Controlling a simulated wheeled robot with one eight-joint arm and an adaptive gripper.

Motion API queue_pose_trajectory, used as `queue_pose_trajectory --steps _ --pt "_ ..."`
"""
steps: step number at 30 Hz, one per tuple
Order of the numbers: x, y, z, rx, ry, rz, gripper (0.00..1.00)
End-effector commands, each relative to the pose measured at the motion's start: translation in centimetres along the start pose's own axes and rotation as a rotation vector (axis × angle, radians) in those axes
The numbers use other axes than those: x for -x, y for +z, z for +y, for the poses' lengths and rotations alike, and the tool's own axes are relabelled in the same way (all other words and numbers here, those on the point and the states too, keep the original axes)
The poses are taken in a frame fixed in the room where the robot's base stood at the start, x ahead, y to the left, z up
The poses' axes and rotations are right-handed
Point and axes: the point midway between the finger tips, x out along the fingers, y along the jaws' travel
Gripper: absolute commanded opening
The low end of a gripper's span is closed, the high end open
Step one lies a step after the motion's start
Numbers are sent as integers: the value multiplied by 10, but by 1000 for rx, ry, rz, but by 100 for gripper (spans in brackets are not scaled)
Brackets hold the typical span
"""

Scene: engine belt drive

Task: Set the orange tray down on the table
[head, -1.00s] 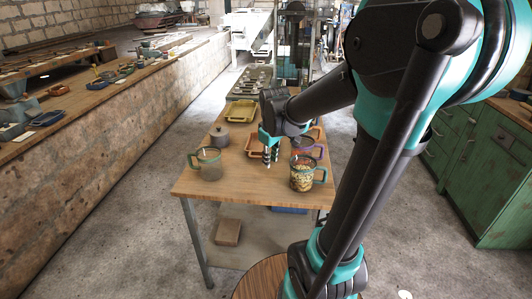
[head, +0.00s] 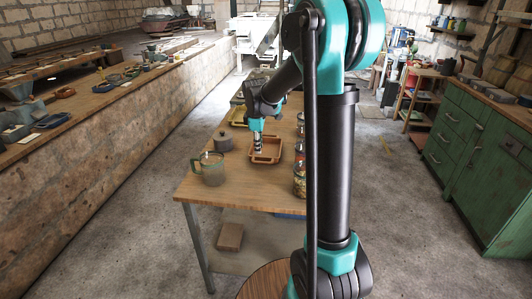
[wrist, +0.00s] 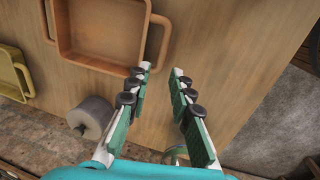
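The orange tray (head: 272,150) lies flat on the wooden table (head: 235,188), as far as I can see. It also shows at the top left of the wrist view (wrist: 105,57), with one handle (wrist: 160,40) pointing towards my gripper. My gripper (head: 258,152) points down over the tray's near left part in the head view.
A grey lidded pot (head: 224,141) and a glass mug with a green handle (head: 212,171) stand left of the tray. A yellow tray (head: 237,117) lies farther back. A filled jar (head: 299,180) stands at the right, partly hidden by my arm.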

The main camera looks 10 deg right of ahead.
Motion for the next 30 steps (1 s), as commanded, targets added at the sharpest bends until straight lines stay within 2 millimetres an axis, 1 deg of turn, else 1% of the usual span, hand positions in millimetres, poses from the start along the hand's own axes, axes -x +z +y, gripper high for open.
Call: queue_pose_trajectory --steps 1,3,6,11,18,21,24,30 --pt "-10 0 0 -1 0 0 22" --pt "-19 0 0 -1 0 0 22" --pt "-28 0 0 -1 0 0 22" --pt "-36 0 -1 -1 0 0 22" --pt "-69 0 -3 -2 0 0 22" --pt "-79 0 -3 -2 0 0 22" --pt "-83 0 -3 -2 0 0 22" --pt "-83 0 -4 -2 0 0 22"
